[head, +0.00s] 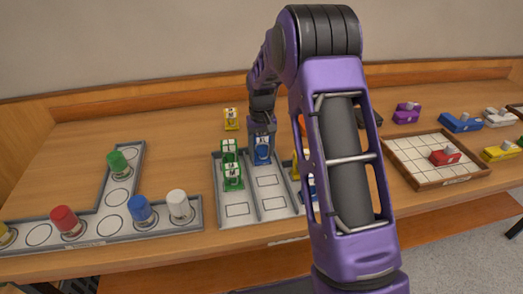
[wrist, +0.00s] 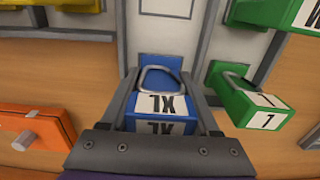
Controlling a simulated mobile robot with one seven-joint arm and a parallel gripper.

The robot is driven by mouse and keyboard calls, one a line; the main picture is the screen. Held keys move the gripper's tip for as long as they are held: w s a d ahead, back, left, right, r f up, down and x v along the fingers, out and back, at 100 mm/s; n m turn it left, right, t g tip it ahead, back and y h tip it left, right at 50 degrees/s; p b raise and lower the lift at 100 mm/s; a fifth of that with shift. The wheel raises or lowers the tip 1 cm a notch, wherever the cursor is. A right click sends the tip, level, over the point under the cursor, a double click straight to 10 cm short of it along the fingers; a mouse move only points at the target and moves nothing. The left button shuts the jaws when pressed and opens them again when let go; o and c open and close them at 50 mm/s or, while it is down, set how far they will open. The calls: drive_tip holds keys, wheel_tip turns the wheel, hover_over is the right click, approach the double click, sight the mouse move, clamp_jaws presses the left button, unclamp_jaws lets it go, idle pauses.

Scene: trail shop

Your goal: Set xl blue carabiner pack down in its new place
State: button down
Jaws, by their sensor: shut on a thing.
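The XL blue carabiner pack (wrist: 163,104) is a blue block with a white XL label, a metal carabiner and a blue backing. My gripper (wrist: 165,86) is shut on it, one finger on each side. In the head view the pack (head: 263,150) is upright at the far end of the middle lane of a grey lane tray (head: 270,183). I cannot tell whether it touches the tray floor. Two green carabiner packs (head: 229,150) (head: 233,176) stand in the lane to its left. My arm hides much of the right lane.
A yellow pack (head: 231,119) stands behind the tray. Left is a grey tray with colored capped jars (head: 68,221). Right is a wooden grid tray (head: 408,160) with a red piece. The middle lane's front is bare.

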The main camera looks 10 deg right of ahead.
drive_tip(key=shift+f, duration=0.15)
drive_tip(key=shift+c, duration=2)
unclamp_jaws()
wheel_tip(320, 180, up, 12)
drive_tip(key=shift+r+p, duration=0.2)
drive_tip(key=shift+p, duration=0.7)
